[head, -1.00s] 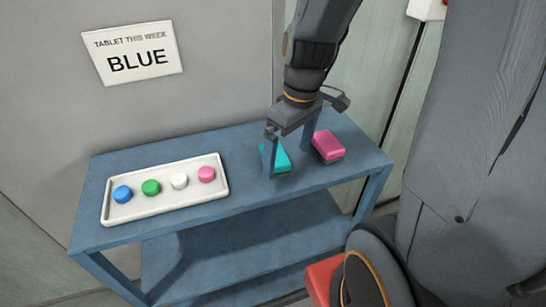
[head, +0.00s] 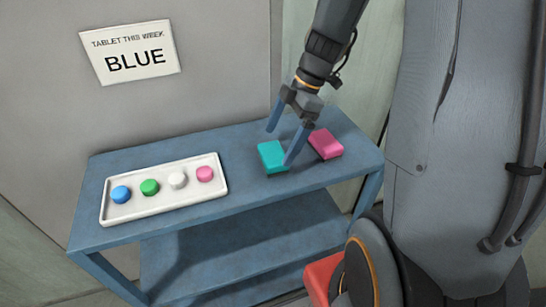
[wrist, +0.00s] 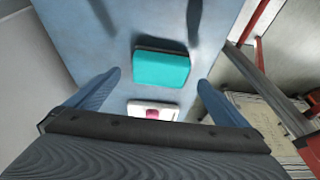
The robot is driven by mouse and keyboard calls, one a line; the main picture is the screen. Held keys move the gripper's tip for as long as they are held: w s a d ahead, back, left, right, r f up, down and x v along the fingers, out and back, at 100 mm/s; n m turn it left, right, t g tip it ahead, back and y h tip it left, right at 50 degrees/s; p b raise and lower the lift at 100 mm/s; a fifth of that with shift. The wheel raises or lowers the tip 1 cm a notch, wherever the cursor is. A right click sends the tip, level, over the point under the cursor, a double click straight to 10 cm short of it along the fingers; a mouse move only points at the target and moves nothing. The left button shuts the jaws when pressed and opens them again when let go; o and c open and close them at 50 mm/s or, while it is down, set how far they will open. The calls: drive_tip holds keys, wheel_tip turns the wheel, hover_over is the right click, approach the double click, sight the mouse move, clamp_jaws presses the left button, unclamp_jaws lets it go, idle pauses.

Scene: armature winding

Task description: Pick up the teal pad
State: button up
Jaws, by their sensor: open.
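The teal pad (head: 271,156) lies flat on the blue bench, to the right of the white tray. My gripper (head: 281,144) is open and empty above it, with one finger on its far side and the other overlapping its right edge in the head view. In the wrist view the teal pad (wrist: 162,69) shows whole, between the lines of the two fingers and ahead of them. I cannot tell the exact height of the fingertips over the bench.
A pink pad (head: 325,144) lies close to the right of the teal pad. The white tray (head: 215,187) on the left holds blue, green, white and pink tablets. A wall sign (head: 134,52) reads "TABLET THIS WEEK BLUE". The bench (head: 245,191) is clear between tray and pads.

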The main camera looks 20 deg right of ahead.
sight(273, 153)
drive_tip(key=shift+p+x, duration=1.1)
drive_tip(key=shift+x, duration=1.6)
drive_tip(key=shift+a, duration=0.1)
drive_tip(key=c, duration=1.1)
